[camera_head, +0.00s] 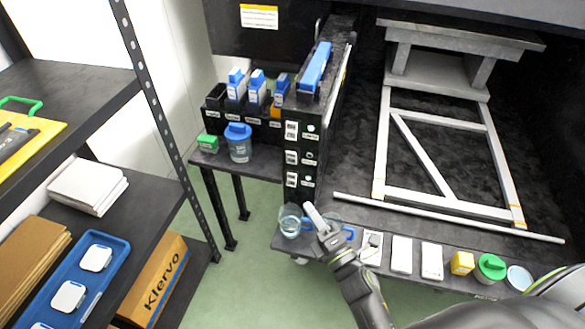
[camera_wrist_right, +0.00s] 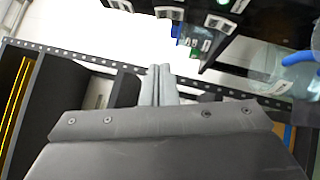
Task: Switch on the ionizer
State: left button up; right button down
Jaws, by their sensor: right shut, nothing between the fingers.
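A black switch panel (camera_head: 299,165) stands on the left edge of the dark bench, with several white switches in a column, each beside a small label. The labels are too small to read, so I cannot tell which one is the ionizer's. Part of the panel shows at the top of the right wrist view (camera_wrist_right: 195,22). My right gripper (camera_head: 311,210) is shut and empty, just below and in front of the panel, apart from the switches. Its closed fingers show in the right wrist view (camera_wrist_right: 161,72). My left gripper is not in view.
A clear jar (camera_head: 290,221) stands beside my right gripper on the front ledge. Left of the panel are a blue-lidded container (camera_head: 238,143) and a rack of blue-capped bottles (camera_head: 256,90). White pads (camera_head: 401,254) and a green-lidded jar (camera_head: 490,267) line the ledge. Shelving stands left.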

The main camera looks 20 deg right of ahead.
send_near(289, 154)
jog(key=w+a, duration=0.2)
jog(key=a, duration=0.2)
pick_arm(q)
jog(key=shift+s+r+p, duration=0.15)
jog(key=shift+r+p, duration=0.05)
jog(key=shift+p, duration=0.25)
pick_arm(e)
jog(key=shift+w+d+r, duration=0.25)
jog(key=shift+w+d, duration=0.15)
jog(key=shift+w, duration=0.25)
jog(key=shift+w+d+r, duration=0.25)
jog(key=shift+w+d, duration=0.15)
jog(key=shift+w, duration=0.25)
jog(key=shift+w+d+r, duration=0.25)
jog(key=shift+w+d, duration=0.15)
jog(key=shift+w, duration=0.2)
jog(key=shift+w+r+p, duration=0.1)
jog(key=shift+r+p, duration=0.15)
jog(key=shift+p, duration=0.3)
jog(key=shift+d+r+m+p, duration=0.15)
jog(key=shift+m+p, duration=0.15)
jog(key=shift+p, duration=0.3)
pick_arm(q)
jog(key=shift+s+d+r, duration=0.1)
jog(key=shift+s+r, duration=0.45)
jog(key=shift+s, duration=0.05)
pick_arm(e)
jog(key=shift+w+f+g, duration=0.1)
jog(key=shift+f+g, duration=0.2)
